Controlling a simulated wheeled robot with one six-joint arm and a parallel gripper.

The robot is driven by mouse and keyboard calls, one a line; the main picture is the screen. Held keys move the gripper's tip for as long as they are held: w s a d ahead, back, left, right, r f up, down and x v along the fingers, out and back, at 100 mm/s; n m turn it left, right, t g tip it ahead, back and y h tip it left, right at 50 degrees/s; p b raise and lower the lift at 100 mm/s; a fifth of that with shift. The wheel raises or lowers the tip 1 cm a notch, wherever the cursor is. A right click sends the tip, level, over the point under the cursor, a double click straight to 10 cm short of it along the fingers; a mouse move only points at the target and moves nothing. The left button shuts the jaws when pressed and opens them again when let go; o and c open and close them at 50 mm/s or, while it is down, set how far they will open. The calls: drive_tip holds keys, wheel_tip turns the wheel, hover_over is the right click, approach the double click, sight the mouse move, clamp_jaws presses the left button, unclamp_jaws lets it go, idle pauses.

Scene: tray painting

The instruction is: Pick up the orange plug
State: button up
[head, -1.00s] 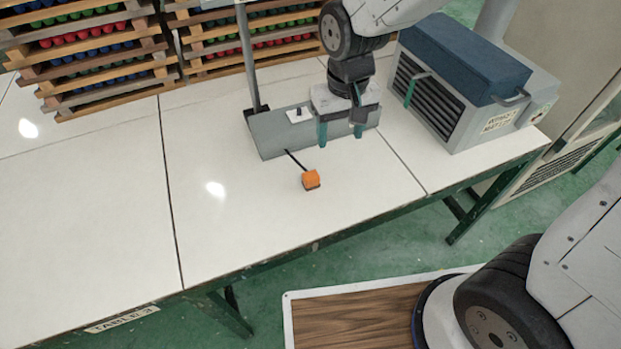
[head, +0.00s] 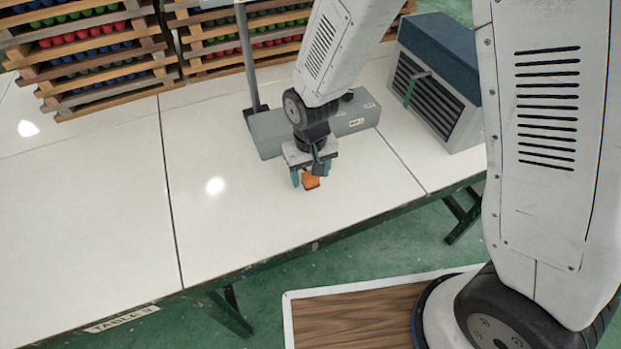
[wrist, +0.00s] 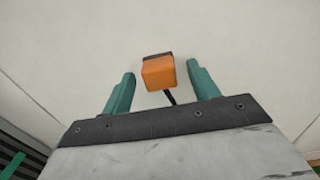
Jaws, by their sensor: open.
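The orange plug (head: 311,182) is a small orange block on the white table. In the wrist view the plug (wrist: 158,73) sits between the tips of my two teal fingers, with a gap on each side. A dark cord runs from it toward the gripper's palm. My gripper (head: 310,180) is open and points down around the plug in the head view; its fingers also show in the wrist view (wrist: 160,85). Part of the plug is hidden behind the gripper in the head view. I cannot tell the exact height of the fingertips above the table.
A grey box with a post (head: 268,133) stands just behind my gripper. A grey vented unit with a blue top (head: 440,70) is at the right. Wooden racks of coloured pieces (head: 95,55) stand at the back. The table's (head: 90,220) left side is clear.

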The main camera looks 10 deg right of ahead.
drive_tip(key=shift+f, duration=0.1)
drive_tip(key=c, duration=1)
